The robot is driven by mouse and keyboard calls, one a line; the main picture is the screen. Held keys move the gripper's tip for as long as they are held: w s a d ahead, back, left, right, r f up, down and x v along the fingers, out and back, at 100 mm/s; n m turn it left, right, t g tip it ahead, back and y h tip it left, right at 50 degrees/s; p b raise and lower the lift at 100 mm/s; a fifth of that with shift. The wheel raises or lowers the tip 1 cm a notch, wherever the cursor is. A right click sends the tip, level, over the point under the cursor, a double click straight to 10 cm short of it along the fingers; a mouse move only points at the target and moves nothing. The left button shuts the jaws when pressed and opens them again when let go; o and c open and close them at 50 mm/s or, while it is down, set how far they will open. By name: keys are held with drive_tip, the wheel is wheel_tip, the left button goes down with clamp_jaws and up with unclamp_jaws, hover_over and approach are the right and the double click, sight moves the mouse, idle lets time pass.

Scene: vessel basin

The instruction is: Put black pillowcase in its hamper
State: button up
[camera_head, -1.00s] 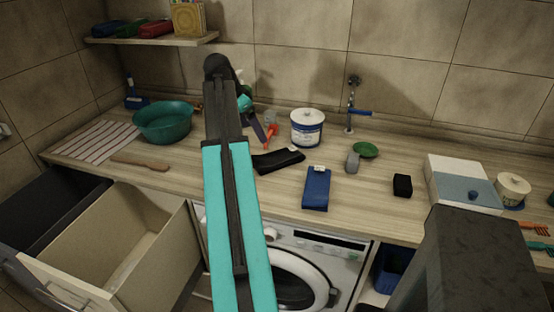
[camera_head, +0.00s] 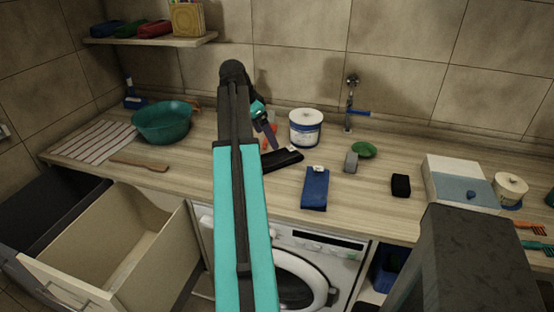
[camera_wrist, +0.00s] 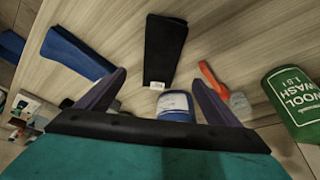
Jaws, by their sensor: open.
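The black pillowcase (camera_head: 291,158) lies folded flat on the wooden counter, partly hidden behind my arm. In the wrist view the pillowcase (camera_wrist: 165,45) is a long dark strip with a small white tag at its near end. My gripper (camera_head: 269,140) is above the counter close to the pillowcase. In the wrist view my gripper (camera_wrist: 160,76) is open and empty, with the tagged end between its fingertips in the picture. A dark pull-out bin (camera_head: 35,215) and an open beige one (camera_head: 160,225) stand at lower left; I cannot tell which is the pillowcase's hamper.
A blue folded cloth (camera_head: 316,188) lies right of the pillowcase, and a white tub (camera_head: 306,126) stands behind it. A green bottle (camera_wrist: 293,95) and a red-orange item (camera_wrist: 212,80) are close by. A teal basin (camera_head: 162,124) stands left. A blue bin (camera_head: 387,272) is under the counter.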

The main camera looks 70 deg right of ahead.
hover_over(276, 154)
drive_tip(key=w+a, duration=0.1)
drive_tip(key=a, duration=0.1)
drive_tip(key=shift+w+d+f+p, duration=0.1)
drive_tip(key=shift+f+p, duration=0.15)
drive_tip(key=shift+f, duration=1.1)
drive_tip(key=shift+w+d+f+p, duration=0.1)
drive_tip(key=shift+f+p, duration=0.1)
drive_tip(key=shift+f, duration=1.15)
drive_tip(key=shift+f, duration=0.1)
drive_tip(key=shift+p+x, duration=1.05)
drive_tip(key=shift+x, duration=1.45)
drive_tip(key=shift+w, duration=0.1)
drive_tip(key=c, duration=1.4)
drive_tip(key=shift+r, duration=0.2)
drive_tip(key=shift+c, duration=0.2)
drive_tip(key=shift+r+b, duration=0.8)
drive_tip(key=shift+r, duration=0.8)
drive_tip(key=a+b, duration=0.1)
drive_tip(key=a, duration=0.3)
drive_tip(key=a+b, duration=0.1)
drive_tip(key=a, duration=0.4)
drive_tip(key=s+a+r+b, duration=0.1)
drive_tip(key=a, duration=0.4)
drive_tip(key=shift+a, duration=0.25)
drive_tip(key=shift+s+a+r, duration=0.1)
drive_tip(key=shift+a+r, duration=0.1)
drive_tip(key=shift+a, duration=0.5)
